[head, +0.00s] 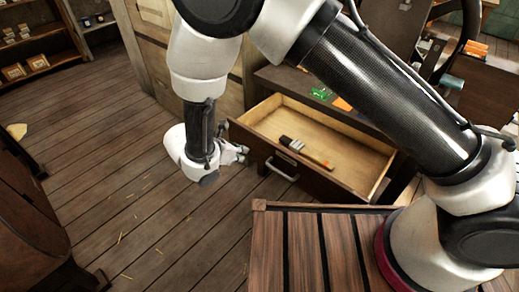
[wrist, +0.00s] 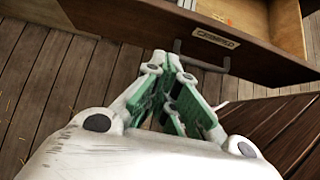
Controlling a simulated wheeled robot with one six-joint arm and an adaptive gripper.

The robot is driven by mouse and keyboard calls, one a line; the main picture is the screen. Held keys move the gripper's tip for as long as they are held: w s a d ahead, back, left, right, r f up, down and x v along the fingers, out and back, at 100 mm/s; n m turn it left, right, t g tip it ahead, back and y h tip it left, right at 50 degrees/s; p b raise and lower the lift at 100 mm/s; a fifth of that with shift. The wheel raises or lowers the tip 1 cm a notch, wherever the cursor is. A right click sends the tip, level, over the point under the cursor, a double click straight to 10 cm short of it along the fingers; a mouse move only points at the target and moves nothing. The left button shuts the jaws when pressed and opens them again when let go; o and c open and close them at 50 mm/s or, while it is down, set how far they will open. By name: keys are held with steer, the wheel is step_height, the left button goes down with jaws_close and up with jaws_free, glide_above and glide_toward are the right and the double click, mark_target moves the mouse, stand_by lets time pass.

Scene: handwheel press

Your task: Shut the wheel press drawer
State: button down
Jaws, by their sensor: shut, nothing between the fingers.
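The wooden drawer (head: 318,183) of the dark cabinet is pulled out in the head view, showing its pale inside. Its dark front carries a metal bar handle (head: 282,170) and a small label plate. In the wrist view, the drawer front (wrist: 270,65), the handle (wrist: 203,63) and the label (wrist: 216,38) are at the top. My gripper (head: 240,152) is shut and empty, close to the left part of the drawer front. In the wrist view, its green-padded fingertips (wrist: 168,62) are near the left end of the handle; I cannot tell if they touch.
A brush (head: 308,154) lies inside the drawer. A green item (head: 322,92) and an orange item (head: 341,103) are on the cabinet top. A slatted wooden surface (head: 302,245) stands in front of the drawer. The plank floor (head: 110,180) at left is mostly clear.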

steer(key=shift+w+d+f, duration=0.8)
steer(key=shift+w+d, duration=0.1)
steer(key=shift+w, duration=0.25)
steer(key=shift+w+d+f, duration=0.85)
steer(key=shift+w+d, duration=0.1)
steer(key=shift+w, duration=0.25)
steer(key=shift+w+d+f, duration=0.8)
steer(key=shift+w+d, duration=0.1)
steer(key=shift+w, duration=0.25)
steer(key=w+d, duration=1.7)
steer(key=w, duration=0.5)
steer(key=shift+w+d+r, duration=0.1)
steer(key=shift+d+r, duration=0.05)
steer(key=shift+d, duration=0.05)
steer(key=shift+a, duration=0.1)
